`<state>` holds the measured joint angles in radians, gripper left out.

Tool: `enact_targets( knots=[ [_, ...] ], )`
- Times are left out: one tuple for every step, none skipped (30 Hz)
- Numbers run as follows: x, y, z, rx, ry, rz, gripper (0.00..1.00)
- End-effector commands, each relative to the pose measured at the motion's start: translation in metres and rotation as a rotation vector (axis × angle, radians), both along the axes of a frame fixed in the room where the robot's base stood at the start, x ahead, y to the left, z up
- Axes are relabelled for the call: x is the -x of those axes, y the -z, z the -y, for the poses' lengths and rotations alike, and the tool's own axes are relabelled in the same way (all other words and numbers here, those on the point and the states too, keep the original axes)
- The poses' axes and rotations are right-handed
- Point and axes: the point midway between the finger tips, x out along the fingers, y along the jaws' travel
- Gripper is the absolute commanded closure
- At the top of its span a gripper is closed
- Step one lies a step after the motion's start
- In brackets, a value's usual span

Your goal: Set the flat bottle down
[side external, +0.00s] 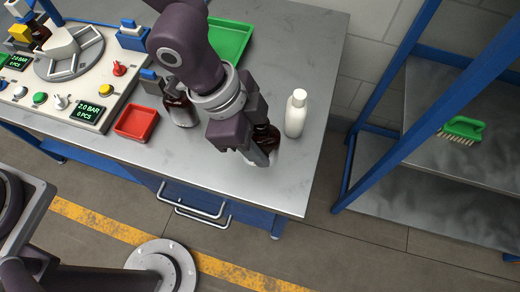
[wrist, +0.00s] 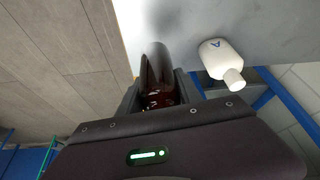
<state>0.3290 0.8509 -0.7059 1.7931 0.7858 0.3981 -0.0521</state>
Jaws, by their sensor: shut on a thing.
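My gripper (side external: 256,153) is over the right front part of the grey table (side external: 215,180) and is shut on a dark amber bottle (side external: 267,136). In the wrist view the amber bottle (wrist: 157,72) sits between the fingers, its far end toward the table surface. My gripper hides much of it in the side view. I cannot tell whether the bottle touches the table.
A white bottle (side external: 296,114) stands close to the right of my gripper; it also shows in the wrist view (wrist: 218,60). A red tray (side external: 136,123) and a control panel (side external: 62,85) are at the left. A green tray (side external: 232,40) lies behind. The table's front right corner is clear.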

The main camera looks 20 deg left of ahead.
Motion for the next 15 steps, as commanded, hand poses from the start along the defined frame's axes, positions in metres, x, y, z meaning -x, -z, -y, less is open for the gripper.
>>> enact_targets(
  knots=[
    [-0.004,-0.006,-0.001,0.002,-0.007,0.001,1.0],
    [-0.008,-0.008,-0.003,0.0,-0.011,0.001,1.0],
    [-0.017,-0.011,-0.006,0.0,-0.022,0.002,1.0],
    [-0.025,-0.012,-0.01,-0.001,-0.032,0.002,1.0],
    [-0.034,-0.012,-0.014,-0.003,-0.042,0.002,1.0],
    [-0.049,-0.013,-0.021,-0.002,-0.059,0.002,1.0],
    [-0.06,-0.013,-0.027,-0.003,-0.072,0.002,1.0],
    [-0.072,-0.013,-0.033,-0.004,-0.084,0.003,1.0],
    [-0.087,-0.013,-0.042,-0.003,-0.102,0.003,1.0],
    [-0.098,-0.013,-0.05,-0.004,-0.114,0.002,1.0],
    [-0.109,-0.013,-0.057,-0.003,-0.125,0.002,1.0],
    [-0.122,-0.013,-0.067,-0.003,-0.139,0.0,1.0],
    [-0.131,-0.014,-0.074,-0.003,-0.149,0.001,1.0],
    [-0.139,-0.014,-0.081,-0.001,-0.157,0.0,1.0],
    [-0.147,-0.014,-0.088,0.0,-0.165,0.0,1.0]
  ],
)
